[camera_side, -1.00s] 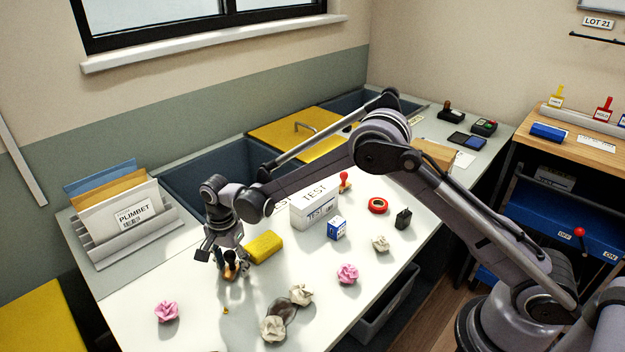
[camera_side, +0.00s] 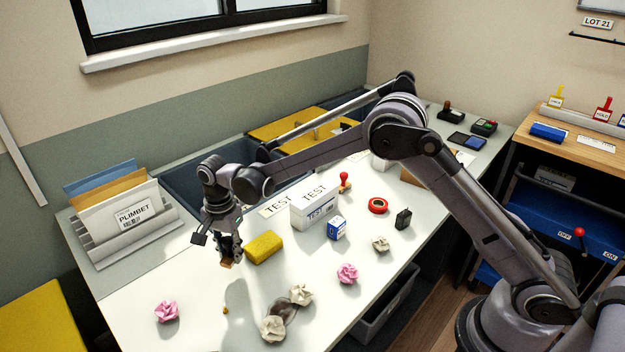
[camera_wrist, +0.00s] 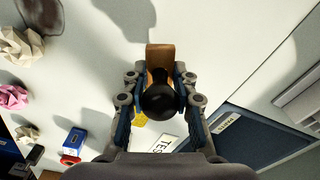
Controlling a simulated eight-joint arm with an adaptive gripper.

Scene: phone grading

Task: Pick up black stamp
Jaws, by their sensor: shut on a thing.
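The black stamp has a round black knob and a brown wooden base. In the wrist view the black stamp (camera_wrist: 160,98) sits between the two fingers of my gripper (camera_wrist: 160,92), which is shut on it. In the side view my gripper (camera_side: 230,250) is above the white table at the left, just left of the yellow sponge (camera_side: 263,247). The stamp's brown base (camera_side: 226,263) shows below the fingertips, clear of the table with a shadow beneath. The fingers mostly hide the knob in the side view.
Crumpled papers, pink (camera_side: 167,311) and white (camera_side: 273,328), lie on the table's front part. A white TEST box (camera_side: 314,206), a red-handled stamp (camera_side: 344,181), red tape (camera_side: 378,205) and a blue box (camera_side: 337,228) stand to the right. A file rack (camera_side: 130,225) is at the left.

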